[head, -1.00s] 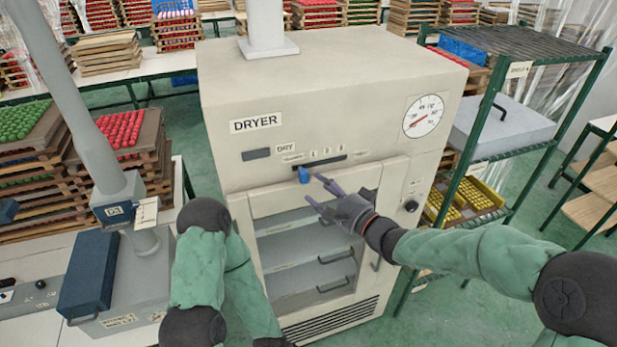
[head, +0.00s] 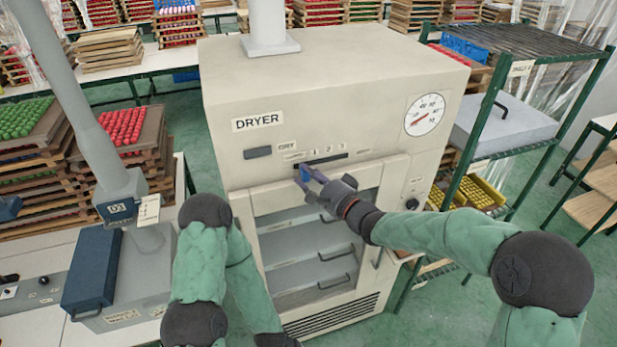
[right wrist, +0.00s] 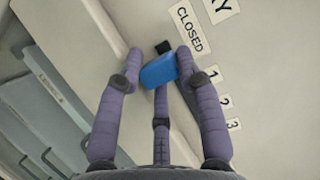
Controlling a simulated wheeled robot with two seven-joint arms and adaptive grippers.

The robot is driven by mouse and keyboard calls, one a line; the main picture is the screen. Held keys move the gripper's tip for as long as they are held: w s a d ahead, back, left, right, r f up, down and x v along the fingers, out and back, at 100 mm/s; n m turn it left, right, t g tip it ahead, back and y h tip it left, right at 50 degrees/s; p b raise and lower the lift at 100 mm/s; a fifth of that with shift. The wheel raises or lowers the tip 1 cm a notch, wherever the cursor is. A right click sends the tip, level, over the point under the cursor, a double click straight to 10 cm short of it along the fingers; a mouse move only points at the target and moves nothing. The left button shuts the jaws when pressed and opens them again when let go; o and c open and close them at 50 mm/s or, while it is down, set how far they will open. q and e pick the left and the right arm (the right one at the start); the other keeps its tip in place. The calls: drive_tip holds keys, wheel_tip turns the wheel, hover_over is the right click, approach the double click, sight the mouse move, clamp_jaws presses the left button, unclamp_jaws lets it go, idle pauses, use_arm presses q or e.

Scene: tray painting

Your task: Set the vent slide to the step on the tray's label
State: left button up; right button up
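The vent slide's blue knob (head: 304,174) sits at the left end of the dark slot (head: 335,158) in the beige dryer's (head: 225,180) front. In the right wrist view the knob (right wrist: 157,72) is beside the CLOSED label (right wrist: 190,30); labels 1, 2 and 3 (right wrist: 223,100) run away from it. My right gripper (head: 301,176) has its purple fingers on both sides of the knob, seemingly touching it. A white tag (head: 148,211) hangs on the station at left by a dark D3 plate (head: 118,211); its print is too small to read. My left gripper is out of view.
Handled drawers (head: 310,255) show behind the dryer's front window. A round dial (head: 424,115) is at the upper right. A green rack (head: 500,130) stands right of the dryer, and stacked trays of red pieces (head: 125,130) stand left.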

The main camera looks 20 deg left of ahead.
sight(309, 164)
drive_tip(key=shift+w+d+r+p, duration=0.1)
drive_tip(key=shift+w+d+p, duration=0.35)
drive_tip(key=shift+d, duration=0.25)
drive_tip(key=shift+w+d+r+p, duration=0.1)
drive_tip(key=shift+w+d+p, duration=0.35)
drive_tip(key=shift+d, duration=0.2)
clamp_jaws()
drive_tip(key=shift+w+d+f, duration=0.2)
drive_tip(key=shift+w+d, duration=0.1)
drive_tip(key=shift+d, duration=0.1)
drive_tip(key=shift+s+a, duration=0.1)
drive_tip(key=shift+a, duration=0.05)
drive_tip(key=o, duration=1.2)
unclamp_jaws()
drive_tip(key=shift+c, duration=0.2)
drive_tip(key=v, duration=1.2)
